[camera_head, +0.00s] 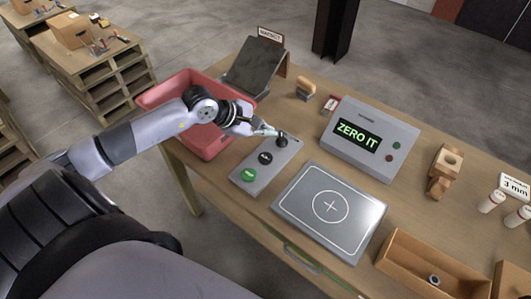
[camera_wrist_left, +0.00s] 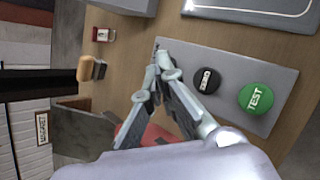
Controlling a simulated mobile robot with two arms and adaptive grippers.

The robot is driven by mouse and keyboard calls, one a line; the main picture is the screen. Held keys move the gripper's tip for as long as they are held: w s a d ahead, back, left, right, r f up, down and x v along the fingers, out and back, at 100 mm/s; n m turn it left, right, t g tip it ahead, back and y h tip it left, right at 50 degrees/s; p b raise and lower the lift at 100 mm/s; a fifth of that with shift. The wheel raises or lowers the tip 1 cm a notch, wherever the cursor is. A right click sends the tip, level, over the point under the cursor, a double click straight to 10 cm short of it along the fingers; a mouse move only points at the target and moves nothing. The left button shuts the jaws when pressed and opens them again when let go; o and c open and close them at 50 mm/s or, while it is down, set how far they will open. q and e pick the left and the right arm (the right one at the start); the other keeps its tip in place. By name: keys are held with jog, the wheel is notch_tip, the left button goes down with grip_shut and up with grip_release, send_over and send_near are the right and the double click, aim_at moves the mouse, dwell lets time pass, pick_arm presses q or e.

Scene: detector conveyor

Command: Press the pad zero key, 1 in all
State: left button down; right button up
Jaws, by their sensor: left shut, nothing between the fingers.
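The grey key pad (camera_head: 262,170) lies on the table, with a black key (camera_head: 265,158) and a green key (camera_head: 248,175). In the left wrist view the black key (camera_wrist_left: 207,80) bears small white lettering, hard to read, and the green key (camera_wrist_left: 257,97) reads TEST. My left gripper (camera_head: 281,138) is shut and empty, with its fingertips over the far end of the pad, beyond the black key. In the left wrist view the gripper (camera_wrist_left: 163,65) is beside the black key and apart from it. Fingertip height above the pad is unclear. My right gripper is not in view.
A grey detector box (camera_head: 371,140) shows ZERO IT on its display. A metal plate (camera_head: 330,207) lies right of the pad. A red bin (camera_head: 178,91) stands left, under my arm. A dark chute (camera_head: 255,67) and a wooden-handled stamp (camera_head: 306,90) are behind.

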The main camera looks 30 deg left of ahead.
pick_arm(q)
jog(key=shift+f, duration=0.1)
jog(key=b, duration=0.5)
send_over(266, 159)
notch_tip(266, 159, down, 8)
jog(key=shift+f, duration=0.3)
dwell(1.1)
jog(key=shift+f+b, duration=0.4)
jog(key=shift+b, duration=0.35)
jog(key=shift+f+b, duration=0.45)
jog(key=shift+b, duration=0.1)
jog(key=shift+r, duration=0.1)
dwell(0.5)
jog(key=shift+r+p, duration=0.4)
jog(key=shift+r, duration=0.35)
